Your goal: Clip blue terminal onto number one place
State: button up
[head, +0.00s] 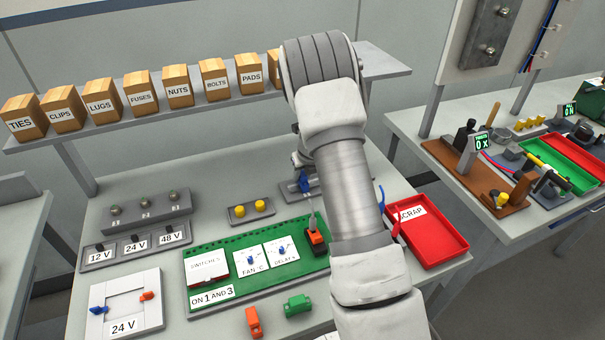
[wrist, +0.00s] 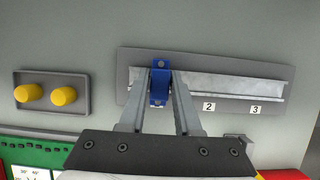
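The blue terminal (wrist: 160,82) is upright between the fingertips of my gripper (wrist: 162,92), which look closed on its sides. It is at the left part of the metal rail (wrist: 225,86), left of the labels 2 (wrist: 209,106) and 3 (wrist: 255,110). No label 1 shows; my gripper and the terminal cover that part. I cannot tell whether the terminal is seated on the rail or just in front of it. In the head view the blue terminal (head: 304,183) shows below my gripper, over the rail's back plate (head: 291,193), and my arm hides much of the rail.
Two yellow buttons (wrist: 45,95) stand left of the rail. In the head view, a green board (head: 220,247), an orange terminal (head: 253,322), a green terminal (head: 297,306) and a red scrap tray (head: 440,248) lie nearer. A shelf of boxes (head: 178,88) runs behind.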

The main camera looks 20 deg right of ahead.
jog(key=o, duration=0.4)
jog(key=p+v, duration=0.2)
jog(key=v, duration=1.5)
jog(key=shift+r, duration=0.25)
jog(key=shift+s, duration=0.1)
